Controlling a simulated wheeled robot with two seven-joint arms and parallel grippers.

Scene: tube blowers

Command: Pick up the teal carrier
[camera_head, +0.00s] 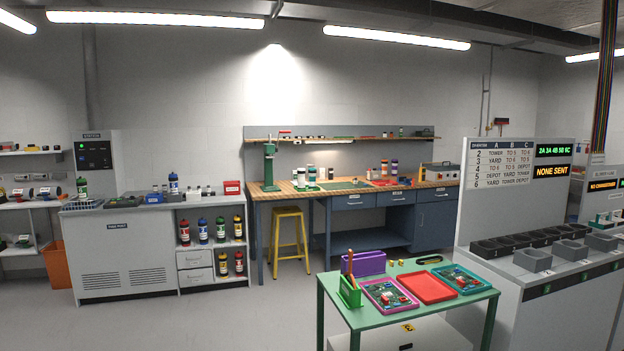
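Several capped cylinders that look like carriers show in the head view, all small and far off. One with green or teal bands (312,175) stands upright on the workbench, left of its middle. A dark green one (82,187) stands at the far left, by the grey counter. I cannot tell for sure which is the teal one. A blue one (173,183) stands on the counter, and red, blue and yellow ones stand on the shelves below. Neither of my grippers is in view.
A green table (335,290) with trays, a purple bin (369,263) and a green holder (350,291) stands in front. A yellow stool (289,235) stands by the workbench (440,185). A grey console (520,285) is at right. The floor at centre left is clear.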

